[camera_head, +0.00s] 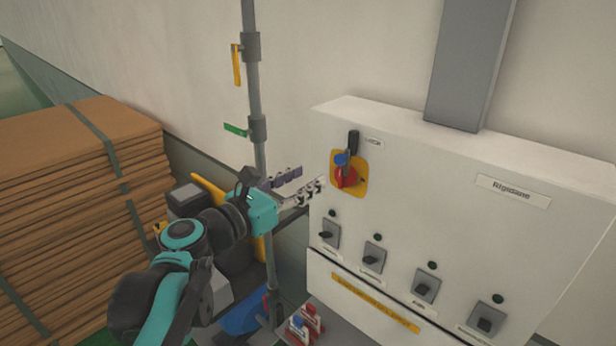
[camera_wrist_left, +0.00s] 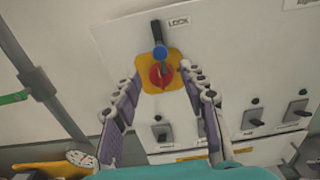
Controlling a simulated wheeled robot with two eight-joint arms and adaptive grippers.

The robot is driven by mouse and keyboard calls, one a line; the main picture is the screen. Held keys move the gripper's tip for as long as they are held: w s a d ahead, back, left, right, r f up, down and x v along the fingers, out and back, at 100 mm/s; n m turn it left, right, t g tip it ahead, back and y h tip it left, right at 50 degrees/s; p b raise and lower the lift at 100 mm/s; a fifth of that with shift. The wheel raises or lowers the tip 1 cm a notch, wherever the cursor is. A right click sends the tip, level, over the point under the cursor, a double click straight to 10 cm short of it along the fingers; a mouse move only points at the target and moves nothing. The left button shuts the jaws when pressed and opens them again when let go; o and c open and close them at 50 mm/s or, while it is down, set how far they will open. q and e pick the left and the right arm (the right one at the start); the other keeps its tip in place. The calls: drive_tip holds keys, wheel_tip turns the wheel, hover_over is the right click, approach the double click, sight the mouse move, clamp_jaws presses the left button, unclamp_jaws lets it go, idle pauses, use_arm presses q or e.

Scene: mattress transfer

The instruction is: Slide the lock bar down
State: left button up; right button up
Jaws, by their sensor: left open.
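The lock bar (camera_head: 352,140) is a dark upright bar above the red rotary switch (camera_head: 347,177) on its yellow plate (camera_head: 361,183). A blue piece (camera_head: 340,158) sits at the bar's lower end. In the left wrist view the bar (camera_wrist_left: 156,31) stands beside the LOCK label, with the blue piece (camera_wrist_left: 160,53) below it and the red switch (camera_wrist_left: 160,75) lower still. My left gripper (camera_head: 304,179) is open and empty, to the lower left of the switch. Its fingers (camera_wrist_left: 165,83) spread on either side of the yellow plate in the wrist view. My right gripper is not in view.
The white control box (camera_head: 440,180) carries several small dark knobs along its lower part. A vertical pipe (camera_head: 256,95) with yellow and green handles stands to its left. Stacked cardboard (camera_head: 80,190) fills the far left. Red and blue items (camera_head: 304,325) sit below the box.

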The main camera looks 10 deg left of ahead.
sight(338, 160)
use_arm(q)
drive_tip(key=p+x, duration=0.7)
drive_tip(key=x, duration=0.2)
drive_tip(key=shift+w+d+p, duration=0.2)
drive_tip(key=shift+w+p, duration=0.1)
drive_tip(key=shift+p, duration=0.05)
drive_tip(key=shift+s, duration=0.15)
clamp_jaws()
